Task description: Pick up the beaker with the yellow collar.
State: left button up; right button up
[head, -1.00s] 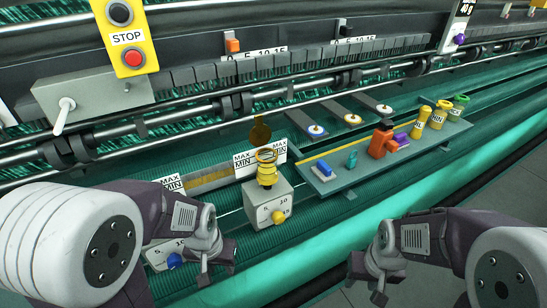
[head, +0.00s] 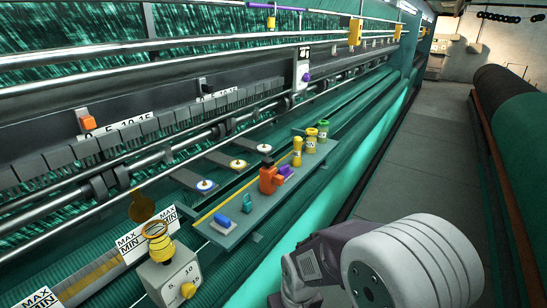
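Three small yellow vessels stand in a row at the far end of a grey shelf (head: 240,222). The middle one, the beaker with the yellow collar (head: 311,140), has a wide yellow rim and a pale label. Beside it stand a slimmer yellow vessel (head: 297,152), nearer me, and one with a green collar (head: 323,129), farther off. My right gripper (head: 287,297) is at the bottom edge, well short of the beakers. Its fingertips are cut off by the frame. My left gripper is out of view.
The shelf also holds a blue block (head: 222,220), a teal piece (head: 247,203), an orange fixture (head: 269,180) and a purple piece (head: 286,171). A grey box (head: 168,275) with a yellow knob stands nearer. A dark roll (head: 510,120) lies right of the clear walkway (head: 415,150).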

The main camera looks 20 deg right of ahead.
aim_at(311, 133)
jog(key=i+l+u, duration=0.1)
jog(key=l, duration=0.4)
jog(key=i+l+u, duration=0.1)
jog(key=l, duration=0.45)
jog(key=i+l+u, duration=0.1)
jog(key=l, duration=0.45)
jog(key=i, duration=0.05)
